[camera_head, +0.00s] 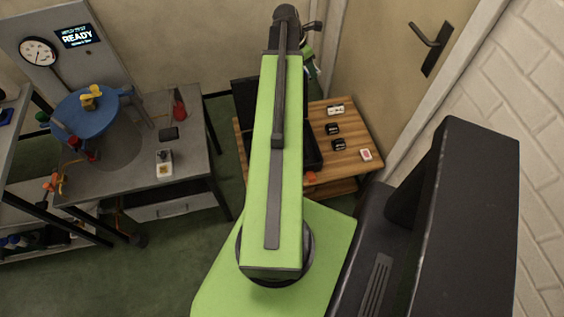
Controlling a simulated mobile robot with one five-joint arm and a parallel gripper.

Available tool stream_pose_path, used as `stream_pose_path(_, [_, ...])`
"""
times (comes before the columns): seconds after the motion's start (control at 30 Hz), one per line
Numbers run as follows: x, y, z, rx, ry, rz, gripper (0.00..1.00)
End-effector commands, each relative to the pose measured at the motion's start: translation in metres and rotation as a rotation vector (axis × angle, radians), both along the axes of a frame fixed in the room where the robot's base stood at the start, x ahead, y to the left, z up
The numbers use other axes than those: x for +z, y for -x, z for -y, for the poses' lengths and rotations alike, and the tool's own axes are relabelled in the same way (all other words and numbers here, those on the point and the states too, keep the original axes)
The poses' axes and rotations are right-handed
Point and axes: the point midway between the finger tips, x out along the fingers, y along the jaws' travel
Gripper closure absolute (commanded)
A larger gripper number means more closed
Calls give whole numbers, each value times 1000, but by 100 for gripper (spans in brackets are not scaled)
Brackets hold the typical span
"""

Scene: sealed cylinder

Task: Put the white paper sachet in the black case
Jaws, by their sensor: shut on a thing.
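The black case (313,150) lies open on the wooden table, and my green arm covers its middle. Its raised dark lid (244,97) shows left of the arm. My gripper (312,68) is small and partly hidden at the far end of my arm, above the back of the wooden table. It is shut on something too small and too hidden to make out. I cannot tell whether that is the white paper sachet, and I cannot pick the sachet out for certain elsewhere.
Right of the case are a small white item (335,110), black boxes (333,129) (338,145) and a white-and-red packet (366,155). A grey bench (185,190) at left holds a large blue-lidded cylinder (88,112). A door and wall bound the right.

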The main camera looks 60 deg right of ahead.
Motion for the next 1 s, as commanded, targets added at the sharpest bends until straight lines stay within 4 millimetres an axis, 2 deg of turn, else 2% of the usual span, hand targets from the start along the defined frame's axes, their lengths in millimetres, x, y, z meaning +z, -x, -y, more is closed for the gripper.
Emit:
stream_pose_path(0.03, [-48, 9, -7, -14, 0, 0, 85])
stream_pose_path(0.5, [-255, 78, -51, -163, 0, 0, 85])
stream_pose_path(0.6, [-290, 90, -60, -192, 0, 0, 85])
stream_pose_path(0.7, [-315, 99, -66, -213, 0, 0, 85])
stream_pose_path(0.8, [-327, 104, -70, -227, 0, 0, 85])
stream_pose_path(1.0, [-329, 107, -72, -235, 0, 0, 85])
